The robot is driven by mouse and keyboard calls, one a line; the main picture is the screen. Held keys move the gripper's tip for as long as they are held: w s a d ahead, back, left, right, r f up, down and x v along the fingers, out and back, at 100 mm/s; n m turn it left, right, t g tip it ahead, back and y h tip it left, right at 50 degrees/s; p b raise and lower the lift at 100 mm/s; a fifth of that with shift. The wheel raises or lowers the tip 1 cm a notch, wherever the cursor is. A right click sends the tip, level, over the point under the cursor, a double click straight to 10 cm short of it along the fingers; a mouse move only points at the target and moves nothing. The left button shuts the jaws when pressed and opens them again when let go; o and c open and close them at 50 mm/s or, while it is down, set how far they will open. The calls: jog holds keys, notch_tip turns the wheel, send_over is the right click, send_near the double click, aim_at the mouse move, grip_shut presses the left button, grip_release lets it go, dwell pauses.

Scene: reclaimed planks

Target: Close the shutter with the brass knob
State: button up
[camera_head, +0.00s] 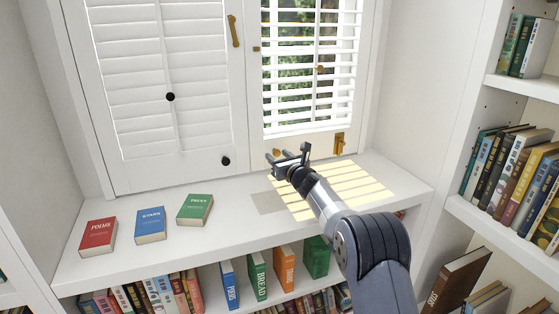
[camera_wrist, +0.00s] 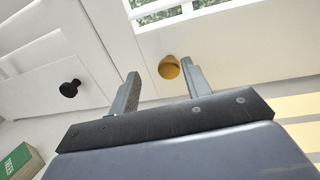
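The right shutter (camera_head: 255,100) has slats tilted open, with greenery and light showing between them. A round brass knob (camera_head: 277,152) sits low on its frame, and it shows large in the wrist view (camera_wrist: 168,67). A smaller brass knob (camera_head: 320,69) is on the upright rod across its slats. My gripper (camera_head: 287,154) is open and empty, just in front of the low brass knob. In the wrist view the fingers (camera_wrist: 160,74) stand either side of the knob, which appears beyond their tips; I cannot tell whether they touch it.
The left shutter (camera_head: 122,110) has shut slats and black knobs (camera_head: 226,161) (camera_head: 170,97). A brass latch (camera_head: 338,143) is right of my gripper. Red (camera_head: 98,236), blue (camera_head: 150,224) and green (camera_head: 194,208) books lie on the white sill. Bookshelves stand right and below.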

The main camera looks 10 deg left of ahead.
jog(key=shift+s+d+b, duration=0.3)
jog(key=shift+s+d, duration=0.05)
jog(key=shift+s, duration=0.2)
jog(key=v, duration=1)
jog(key=shift+d+b, duration=0.1)
jog(key=shift+b, duration=0.25)
jog(key=shift+s+d, duration=0.35)
jog(key=shift+d, duration=0.1)
jog(key=shift+s+a, duration=0.1)
jog(key=shift+s, duration=0.05)
jog(key=shift+a, duration=0.15)
